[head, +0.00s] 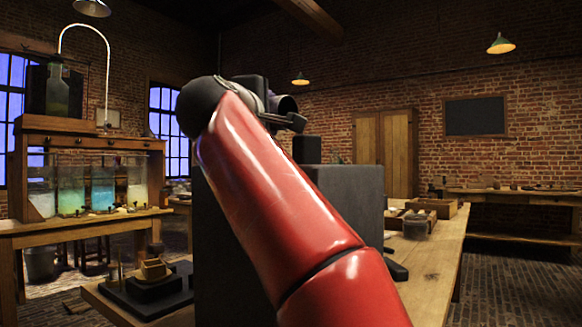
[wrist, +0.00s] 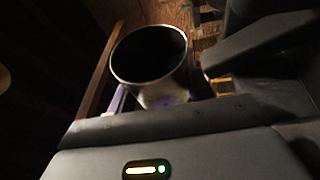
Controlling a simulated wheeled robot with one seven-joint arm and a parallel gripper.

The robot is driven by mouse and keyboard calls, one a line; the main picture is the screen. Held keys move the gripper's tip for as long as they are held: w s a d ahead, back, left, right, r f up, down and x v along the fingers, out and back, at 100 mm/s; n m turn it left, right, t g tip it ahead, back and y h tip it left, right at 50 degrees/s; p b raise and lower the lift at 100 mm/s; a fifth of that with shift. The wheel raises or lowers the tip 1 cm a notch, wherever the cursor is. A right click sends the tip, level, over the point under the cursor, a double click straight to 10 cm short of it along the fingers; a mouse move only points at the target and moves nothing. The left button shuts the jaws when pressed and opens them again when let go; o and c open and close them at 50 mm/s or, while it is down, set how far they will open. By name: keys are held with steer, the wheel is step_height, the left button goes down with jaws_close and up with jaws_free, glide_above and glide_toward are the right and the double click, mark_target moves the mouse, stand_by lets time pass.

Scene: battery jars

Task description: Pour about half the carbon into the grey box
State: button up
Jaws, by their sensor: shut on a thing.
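In the wrist view a round metal cup (wrist: 150,83) with a bright rim stands out beyond the hand. Its inside is dark, and I cannot make out the carbon or its level. My gripper (wrist: 200,78) is shut on the cup; one dark finger reaches it from the right, the other is not clear. In the head view my red arm hides most of the hand, and a dark cylindrical end shows behind its top. A small greyish container (head: 418,226) sits on the right table by wooden trays; I cannot tell if it is the grey box.
The wooden table (head: 440,262) at right holds wooden trays (head: 432,208). At left a wooden bench carries several glass jars (head: 103,187) of coloured liquid. A low stand with a dark base (head: 150,290) is at front left. Brick walls close the room.

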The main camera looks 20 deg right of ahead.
steer(key=shift+s+r+m+b, duration=0.1)
steer(key=shift+r+m+b, duration=0.05)
steer(key=shift+m+b, duration=0.4)
stand_by(0.6)
